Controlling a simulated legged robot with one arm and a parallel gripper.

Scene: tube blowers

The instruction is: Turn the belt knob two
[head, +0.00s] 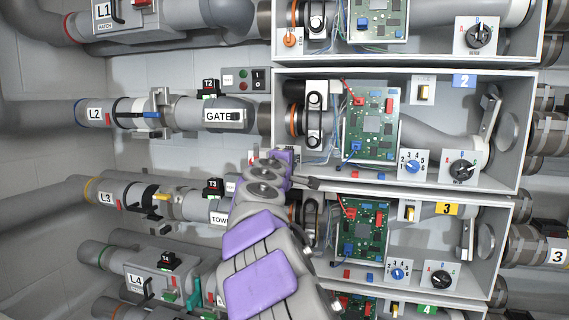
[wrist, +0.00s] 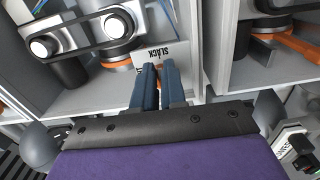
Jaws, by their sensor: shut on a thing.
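My gripper (wrist: 158,72) is at the white plate marked SLACK (wrist: 150,54) in the wrist view. Its two blue-grey fingers are close together on the belt knob at that plate. The knob is mostly hidden between the fingers. The belt (wrist: 85,32) runs around two pulleys beside the plate. In the head view, the box marked 2 (head: 465,81) holds this belt unit (head: 315,118) at its left end. My purple and grey arm reaches up to the lower left corner of that box and covers the knob there.
Inside box 2 are a green circuit board (head: 370,125), a blue dial (head: 411,163) and a black dial (head: 463,169). Box 3 (head: 447,209) is just below, partly behind my arm. An orange part (wrist: 285,42) shows in the neighbouring box in the wrist view.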

